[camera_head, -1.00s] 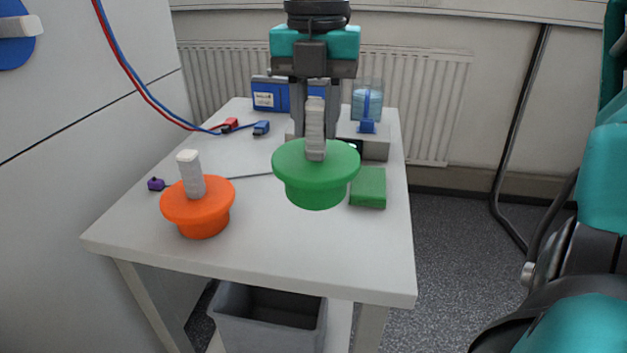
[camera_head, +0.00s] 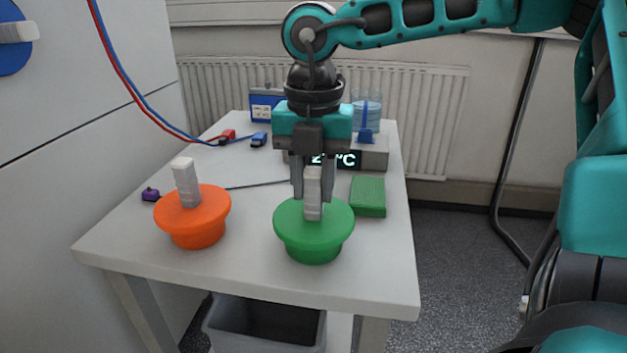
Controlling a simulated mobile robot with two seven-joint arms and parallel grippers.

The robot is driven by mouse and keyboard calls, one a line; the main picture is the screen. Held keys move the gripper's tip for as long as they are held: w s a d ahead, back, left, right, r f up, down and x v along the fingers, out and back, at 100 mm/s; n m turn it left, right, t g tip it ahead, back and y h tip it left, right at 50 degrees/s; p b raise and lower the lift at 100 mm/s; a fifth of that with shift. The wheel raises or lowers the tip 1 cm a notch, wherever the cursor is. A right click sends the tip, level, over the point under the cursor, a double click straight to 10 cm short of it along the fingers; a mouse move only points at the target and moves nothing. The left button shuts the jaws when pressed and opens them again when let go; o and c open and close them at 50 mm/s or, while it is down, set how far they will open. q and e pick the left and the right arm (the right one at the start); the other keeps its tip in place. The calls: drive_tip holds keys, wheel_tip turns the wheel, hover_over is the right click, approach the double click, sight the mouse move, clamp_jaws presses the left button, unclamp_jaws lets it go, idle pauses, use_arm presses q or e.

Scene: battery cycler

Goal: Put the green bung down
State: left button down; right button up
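The green bung (camera_head: 313,238) is upright, with a pale grey handle on top, at the front right of the white table (camera_head: 245,275). It is at or just above the table top; I cannot tell whether it touches. My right gripper (camera_head: 313,195) points straight down from above, its fingers on both sides of the handle, shut on it. The orange bung (camera_head: 193,220), with a similar handle, stands on the table to the left. My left gripper is not in view.
A green block (camera_head: 368,196) lies right of the green bung. Behind are a device with a temperature display (camera_head: 372,157), a blue box (camera_head: 264,104) and red and blue leads. A purple plug (camera_head: 150,194) lies at left. A grey bin (camera_head: 265,330) is below.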

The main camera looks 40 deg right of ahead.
drive_tip(key=o, duration=0.5)
drive_tip(key=shift+r, duration=0.25)
use_arm(q)
drive_tip(key=p, duration=0.1)
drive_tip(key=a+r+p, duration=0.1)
drive_tip(key=p, duration=0.1)
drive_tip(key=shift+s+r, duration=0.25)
use_arm(e)
wheel_tip(320, 180, up, 12)
drive_tip(key=shift+f, duration=0.2)
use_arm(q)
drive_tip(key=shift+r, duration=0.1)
